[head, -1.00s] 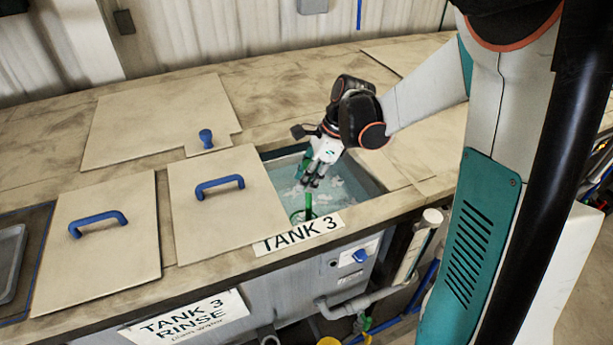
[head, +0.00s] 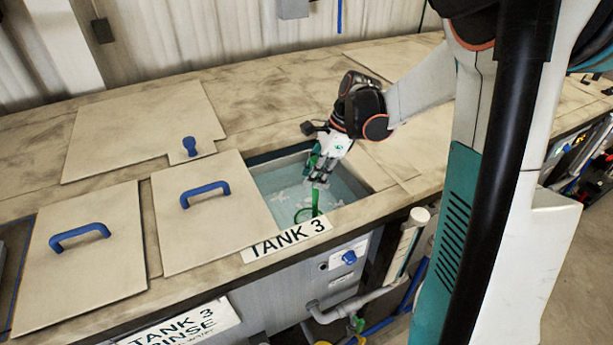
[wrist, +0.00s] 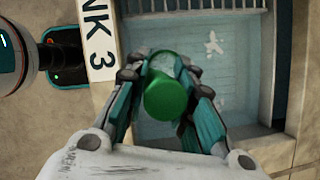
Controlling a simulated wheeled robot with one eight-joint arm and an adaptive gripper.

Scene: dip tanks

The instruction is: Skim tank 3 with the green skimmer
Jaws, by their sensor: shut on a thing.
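My gripper (head: 320,178) is over the open tank 3 (head: 350,187) and points down into it. It is shut on the green skimmer (head: 315,203), whose hoop shows low in the tank near the front wall. In the wrist view the round end of the skimmer's green handle (wrist: 166,97) sits between the two fingers. The water in tank 3 is pale blue with white scum (wrist: 213,44) floating on it. The hoop's exact depth against the water is hard to tell. A "TANK 3" label (head: 287,241) is on the front rim.
A lid with a blue handle (head: 215,235) lies just left of the opening, and another lid (head: 85,270) lies further left. A lid with a blue knob (head: 125,130) lies behind. Pipes run below.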

